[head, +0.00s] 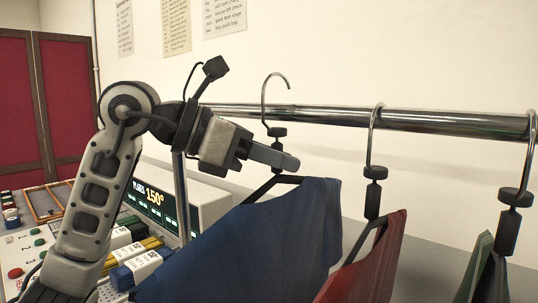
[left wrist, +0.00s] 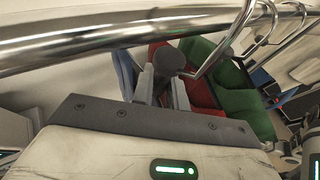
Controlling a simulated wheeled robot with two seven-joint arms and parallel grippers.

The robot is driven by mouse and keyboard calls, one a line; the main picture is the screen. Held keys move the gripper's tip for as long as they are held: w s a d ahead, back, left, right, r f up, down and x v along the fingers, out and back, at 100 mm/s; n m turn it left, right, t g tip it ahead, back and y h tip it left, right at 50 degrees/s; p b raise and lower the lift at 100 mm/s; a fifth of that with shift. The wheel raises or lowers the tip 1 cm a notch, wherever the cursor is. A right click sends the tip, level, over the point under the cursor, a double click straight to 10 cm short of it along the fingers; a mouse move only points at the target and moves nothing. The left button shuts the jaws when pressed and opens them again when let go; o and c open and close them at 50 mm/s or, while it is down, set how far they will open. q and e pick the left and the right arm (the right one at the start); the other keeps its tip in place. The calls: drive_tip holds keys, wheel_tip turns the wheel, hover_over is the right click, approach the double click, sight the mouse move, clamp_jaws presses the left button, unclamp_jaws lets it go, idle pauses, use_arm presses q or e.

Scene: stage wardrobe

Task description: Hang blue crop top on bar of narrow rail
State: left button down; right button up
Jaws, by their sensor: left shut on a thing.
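The blue crop top (head: 255,235) hangs from a dark hanger with a metal hook (head: 266,95). My left gripper (head: 287,160) is shut on the hanger's neck, just below its black knob; the knob also shows between the fingers in the left wrist view (left wrist: 170,58). The bar (head: 440,121) of the rail runs across the head view. The hook's curve stands above the bar, higher than the hooks beside it, and its shank crosses the bar's line. I cannot tell whether hook and bar touch. My right gripper is not in view.
A red garment (head: 365,265) and a green garment (head: 482,275) hang on the bar to the right. A rail post (head: 182,190) stands at the left. Behind it are a display box (head: 165,200) and a table of small items. Bar between blue and red hooks is bare.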

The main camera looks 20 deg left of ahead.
sight(283, 176)
use_arm(q)
drive_tip(key=shift+w+d, duration=0.25)
drive_tip(key=shift+w, duration=0.4)
drive_tip(key=shift+w+f, duration=0.1)
drive_tip(key=shift+w, duration=0.05)
drive_tip(key=shift+f+b, duration=0.35)
drive_tip(key=shift+f, duration=0.2)
drive_tip(key=shift+f+b, duration=0.3)
drive_tip(key=shift+f, duration=0.3)
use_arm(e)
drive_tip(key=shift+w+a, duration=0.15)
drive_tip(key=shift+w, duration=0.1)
use_arm(q)
drive_tip(key=shift+f+b, duration=0.1)
drive_tip(key=shift+b, duration=0.2)
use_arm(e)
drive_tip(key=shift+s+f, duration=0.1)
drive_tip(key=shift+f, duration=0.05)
use_arm(q)
drive_tip(key=c, duration=1.3)
unclamp_jaws()
